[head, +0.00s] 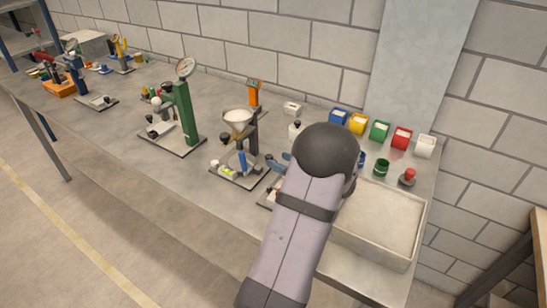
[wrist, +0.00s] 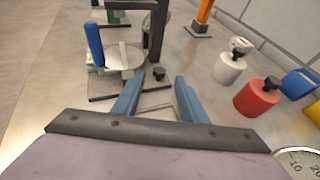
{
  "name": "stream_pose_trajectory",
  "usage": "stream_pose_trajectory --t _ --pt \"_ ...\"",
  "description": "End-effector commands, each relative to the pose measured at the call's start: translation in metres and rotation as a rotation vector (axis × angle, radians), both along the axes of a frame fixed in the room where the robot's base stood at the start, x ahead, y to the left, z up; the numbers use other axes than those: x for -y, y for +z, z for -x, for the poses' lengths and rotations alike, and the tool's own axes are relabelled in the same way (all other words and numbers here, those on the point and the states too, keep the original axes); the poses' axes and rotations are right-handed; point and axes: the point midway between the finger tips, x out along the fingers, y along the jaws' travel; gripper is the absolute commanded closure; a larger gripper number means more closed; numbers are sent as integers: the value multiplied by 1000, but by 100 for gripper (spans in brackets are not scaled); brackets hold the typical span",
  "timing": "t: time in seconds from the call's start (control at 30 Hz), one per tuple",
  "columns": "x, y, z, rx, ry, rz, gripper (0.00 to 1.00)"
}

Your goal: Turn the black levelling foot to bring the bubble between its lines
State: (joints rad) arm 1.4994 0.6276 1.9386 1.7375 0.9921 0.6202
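In the head view my arm covers the bench right of the funnel stand, and only a little of my gripper (head: 279,161) shows. A yellow-green vial, seemingly the bubble level (head: 228,172), sits on the base of the funnel stand; it also shows beside a blue upright handle in the wrist view (wrist: 91,57). The bubble and its lines are too small to read. I cannot pick out the black levelling foot with certainty. The stand is beyond my fingertips in the wrist view, apart from them.
A sand-filled tray (head: 407,252) stands right of my arm. A white weight (wrist: 229,68) and a red weight (wrist: 257,97), both black-knobbed, stand right of my fingers. The green gauge stand (head: 183,115) is further left. Coloured bins (head: 380,130) line the wall. The front bench edge is mostly clear.

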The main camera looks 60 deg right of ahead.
Motion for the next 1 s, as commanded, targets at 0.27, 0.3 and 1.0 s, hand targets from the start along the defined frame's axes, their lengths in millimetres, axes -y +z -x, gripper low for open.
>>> stream_pose_trajectory --t 0.27,0.3,1.0 --pt "11 -12 -30 0 2 -1 61" --pt "12 -13 -32 0 2 0 61" --pt "15 -17 -38 0 1 0 100"
